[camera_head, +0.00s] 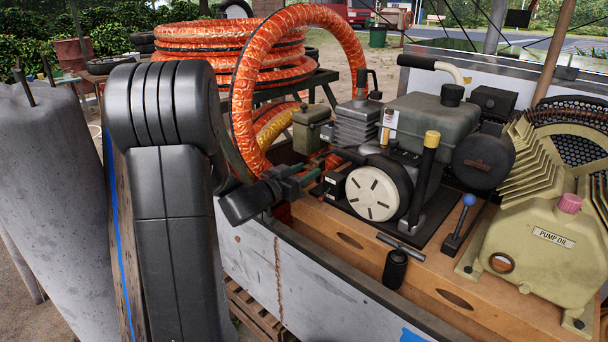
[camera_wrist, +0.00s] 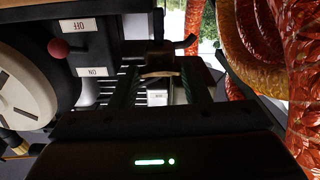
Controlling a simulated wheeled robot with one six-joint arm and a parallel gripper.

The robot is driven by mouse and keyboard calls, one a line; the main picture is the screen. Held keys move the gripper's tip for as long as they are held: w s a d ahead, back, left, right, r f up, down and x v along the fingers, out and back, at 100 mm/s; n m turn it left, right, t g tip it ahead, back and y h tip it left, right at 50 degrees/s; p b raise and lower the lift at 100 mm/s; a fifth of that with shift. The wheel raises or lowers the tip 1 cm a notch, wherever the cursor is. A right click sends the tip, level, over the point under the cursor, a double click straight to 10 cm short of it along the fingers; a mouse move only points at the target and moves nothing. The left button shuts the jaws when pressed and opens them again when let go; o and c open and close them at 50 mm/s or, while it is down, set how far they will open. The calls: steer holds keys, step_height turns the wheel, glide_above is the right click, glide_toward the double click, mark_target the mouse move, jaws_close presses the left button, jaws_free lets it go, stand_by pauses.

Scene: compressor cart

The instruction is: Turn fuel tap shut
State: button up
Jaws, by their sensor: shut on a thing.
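My gripper (camera_head: 301,177) reaches in from the left to the near left side of the engine, beside the round white recoil cover (camera_head: 373,193). In the wrist view my gripper (camera_wrist: 161,84) has its two fingers on either side of a small dark part with a pale curved strip, which I take to be the fuel tap (camera_wrist: 158,74). The fingers hide much of it, so its angle cannot be told. A red ball knob (camera_wrist: 58,48) sits between an OFF label (camera_wrist: 80,26) and an ON label (camera_wrist: 93,72), left of the fingers.
An orange hose (camera_head: 240,85) loops close behind and above my gripper. The beige pump (camera_head: 535,240) is farther right. The cart's grey side panel (camera_head: 255,255) lies below my gripper.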

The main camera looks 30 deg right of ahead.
steer(key=shift+m, duration=0.6)
steer(key=o, duration=1)
steer(key=shift+a, duration=0.1)
steer(key=p+v, duration=0.1)
steer(key=v, duration=1.2)
steer(key=shift+s+a, duration=0.1)
steer(key=shift+a, duration=0.2)
